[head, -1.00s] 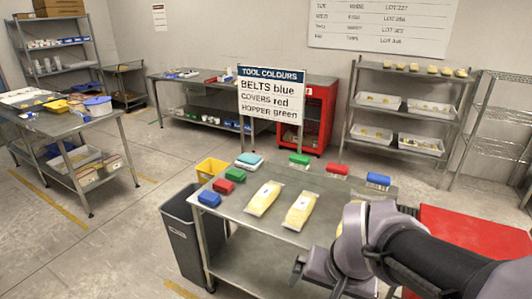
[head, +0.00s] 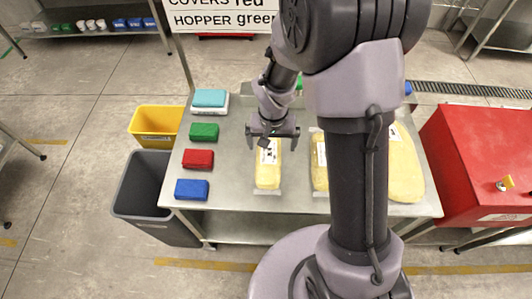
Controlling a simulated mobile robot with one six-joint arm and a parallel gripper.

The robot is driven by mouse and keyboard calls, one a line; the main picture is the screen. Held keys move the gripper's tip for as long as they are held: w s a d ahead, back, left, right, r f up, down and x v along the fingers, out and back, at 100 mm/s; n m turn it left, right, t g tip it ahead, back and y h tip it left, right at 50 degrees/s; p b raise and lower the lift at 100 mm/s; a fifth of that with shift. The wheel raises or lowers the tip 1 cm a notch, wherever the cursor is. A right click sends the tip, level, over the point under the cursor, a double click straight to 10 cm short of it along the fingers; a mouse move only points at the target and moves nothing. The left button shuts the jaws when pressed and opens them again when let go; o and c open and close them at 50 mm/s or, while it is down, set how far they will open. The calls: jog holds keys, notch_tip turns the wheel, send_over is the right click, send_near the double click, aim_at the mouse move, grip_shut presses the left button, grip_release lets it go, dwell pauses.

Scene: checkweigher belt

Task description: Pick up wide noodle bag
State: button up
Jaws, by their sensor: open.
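Three pale yellow noodle bags with white labels lie on the metal table (head: 235,224). The right bag (head: 404,170) looks the widest; my arm hides its left part. The middle bag (head: 320,176) is partly behind my arm. The left bag (head: 268,174) is narrow and lies under my gripper. My gripper (head: 272,133) is open, its fingers on either side of the left bag's far end as seen from above. I cannot tell how high it is above that bag or whether it touches.
Blue (head: 191,189), red (head: 198,159) and green (head: 204,132) blocks line the table's left side, with a teal-topped item (head: 209,99) behind. A yellow bin (head: 157,124) and a grey bin (head: 143,185) stand left. A red cabinet (head: 470,165) stands right.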

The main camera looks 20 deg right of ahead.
aim_at(269, 153)
jog(key=f, duration=0.3)
jog(key=f+b, duration=0.1)
jog(key=shift+w+f, duration=0.25)
jog(key=shift+w, duration=0.1)
jog(key=f, duration=0.1)
jog(key=f+b, duration=0.1)
jog(key=f, duration=0.1)
jog(key=w+f+b, duration=0.1)
jog(key=f, duration=0.1)
jog(key=shift+a+f, duration=0.1)
jog(key=shift+a, duration=0.2)
jog(key=shift+r, duration=0.2)
jog(key=c, duration=2)
